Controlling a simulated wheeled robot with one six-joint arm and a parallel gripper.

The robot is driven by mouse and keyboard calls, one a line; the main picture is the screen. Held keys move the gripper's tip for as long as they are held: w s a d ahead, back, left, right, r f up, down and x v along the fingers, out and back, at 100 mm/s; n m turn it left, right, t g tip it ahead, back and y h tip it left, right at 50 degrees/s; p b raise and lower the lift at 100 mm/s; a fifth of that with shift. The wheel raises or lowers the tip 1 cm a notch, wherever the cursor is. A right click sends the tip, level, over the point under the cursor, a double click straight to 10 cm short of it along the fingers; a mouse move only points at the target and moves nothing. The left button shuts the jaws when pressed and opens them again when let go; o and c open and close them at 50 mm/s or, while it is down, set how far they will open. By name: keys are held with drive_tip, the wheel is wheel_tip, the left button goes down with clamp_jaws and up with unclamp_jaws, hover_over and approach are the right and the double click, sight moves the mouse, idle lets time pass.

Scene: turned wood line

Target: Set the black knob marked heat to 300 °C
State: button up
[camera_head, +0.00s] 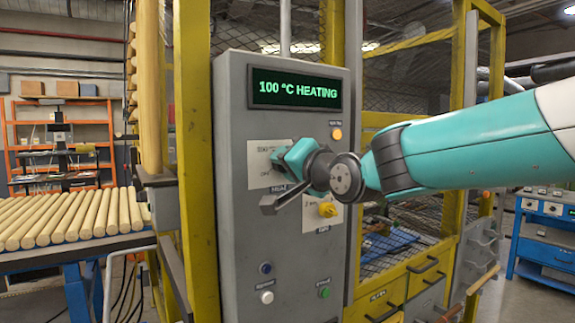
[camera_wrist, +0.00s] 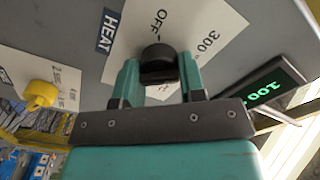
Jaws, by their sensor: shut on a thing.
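The black knob (camera_wrist: 158,55) sits on a white dial plate (camera_wrist: 205,20) in the wrist view, beside a blue HEAT label (camera_wrist: 110,31). The plate shows "OFF" and "300". My gripper (camera_wrist: 158,68) has a teal finger on each side of the knob and is shut on it. In the head view my gripper (camera_head: 292,160) reaches the grey control cabinet (camera_head: 236,215) and hides the knob. The display (camera_head: 294,92) above reads "100 °C HEATING" in green. The knob's exact pointer direction cannot be told.
A yellow knob (camera_head: 327,210) on its own plate is lower right of my gripper; it also shows in the wrist view (camera_wrist: 41,94). An orange lamp (camera_head: 337,134) and several buttons are on the cabinet. Yellow frame posts (camera_head: 193,120) flank it. Wooden rods (camera_head: 75,217) lie at left.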

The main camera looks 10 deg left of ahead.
drive_tip(key=o, duration=0.9)
drive_tip(key=b+v, duration=0.6)
drive_tip(key=v, duration=1.1)
drive_tip(key=shift+s+d+r, duration=0.1)
drive_tip(key=shift+s+d, duration=0.05)
drive_tip(key=shift+s, duration=0.05)
drive_tip(key=s+d+f+n+g+h, duration=0.2)
drive_tip(key=s+d+f+g+h, duration=0.1)
drive_tip(key=s+f, duration=0.4)
drive_tip(key=s+d+f+n+g+h, duration=0.2)
drive_tip(key=s+d+f+g, duration=0.3)
drive_tip(key=f, duration=0.5)
drive_tip(key=s+d+f+n+g+h, duration=0.3)
drive_tip(key=s+d+f, duration=0.3)
drive_tip(key=s+f, duration=0.2)
drive_tip(key=shift+s+d+f+n+g+h, duration=0.2)
drive_tip(key=shift+n+g, duration=0.1)
drive_tip(key=shift+g, duration=0.15)
drive_tip(key=shift+s+d+f+n+g+h, duration=0.1)
drive_tip(key=shift+s+d+n+g, duration=0.15)
drive_tip(key=shift+g, duration=0.2)
